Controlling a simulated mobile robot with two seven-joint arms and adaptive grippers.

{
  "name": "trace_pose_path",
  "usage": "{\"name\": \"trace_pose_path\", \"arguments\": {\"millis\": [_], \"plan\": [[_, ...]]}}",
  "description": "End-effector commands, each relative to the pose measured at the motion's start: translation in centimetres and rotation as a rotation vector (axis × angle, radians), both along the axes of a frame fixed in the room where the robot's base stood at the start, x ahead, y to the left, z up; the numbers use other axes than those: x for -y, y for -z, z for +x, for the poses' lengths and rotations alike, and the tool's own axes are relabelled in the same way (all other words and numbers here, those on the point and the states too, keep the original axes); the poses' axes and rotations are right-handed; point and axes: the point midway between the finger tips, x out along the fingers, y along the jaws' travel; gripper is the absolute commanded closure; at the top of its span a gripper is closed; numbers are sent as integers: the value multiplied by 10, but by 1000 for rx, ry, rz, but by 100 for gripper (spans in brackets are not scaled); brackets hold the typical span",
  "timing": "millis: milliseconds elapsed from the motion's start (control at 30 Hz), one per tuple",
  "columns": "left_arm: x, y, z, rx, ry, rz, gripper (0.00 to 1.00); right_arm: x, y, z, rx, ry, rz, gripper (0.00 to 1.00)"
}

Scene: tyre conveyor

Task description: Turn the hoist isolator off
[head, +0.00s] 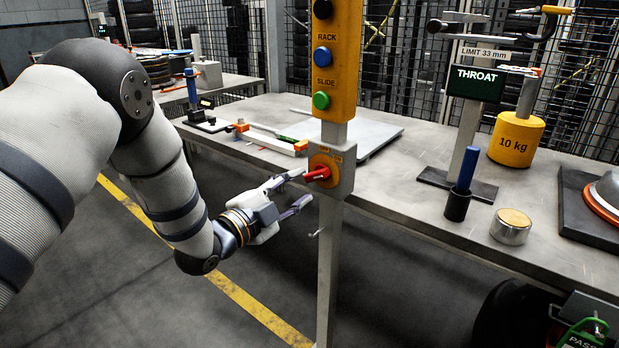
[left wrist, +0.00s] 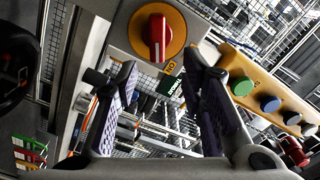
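The hoist isolator is a red rotary handle (head: 318,174) on a round yellow plate, fixed to a grey box (head: 345,165) on the post. In the head view the handle lies roughly level. It also shows at the top of the left wrist view as a red handle (left wrist: 158,38), upright in that picture. My left gripper (head: 304,187) is open and empty, just left of and slightly below the handle. In the left wrist view its fingers (left wrist: 160,65) are spread, with the handle beyond and between the tips. Contact is not visible. My right gripper is out of view.
Above the isolator, a yellow button panel (head: 336,60) carries coloured buttons. Behind the post is a metal workbench (head: 400,195) with a THROAT gauge stand (head: 478,82), a yellow 10 kg weight (head: 516,138) and tools. The floor around my left gripper is clear.

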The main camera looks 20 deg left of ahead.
Motion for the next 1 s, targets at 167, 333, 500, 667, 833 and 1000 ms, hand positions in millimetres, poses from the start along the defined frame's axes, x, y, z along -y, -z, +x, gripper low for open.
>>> {"name": "trace_pose_path", "arguments": {"millis": [167, 333, 500, 667, 833, 1000], "plan": [[14, 5, 39, -5, -1, 0, 63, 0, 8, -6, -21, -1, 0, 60], [22, 4, 60, -7, -1, 0, 63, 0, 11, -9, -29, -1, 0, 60], [23, 2, 64, -6, -1, -1, 63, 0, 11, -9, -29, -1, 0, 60], [23, 2, 63, -6, -1, -1, 70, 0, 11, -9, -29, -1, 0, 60], [23, 2, 63, -6, -1, -1, 100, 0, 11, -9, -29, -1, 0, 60], [23, 2, 63, -6, -2, -3, 100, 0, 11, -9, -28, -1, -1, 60]]}}
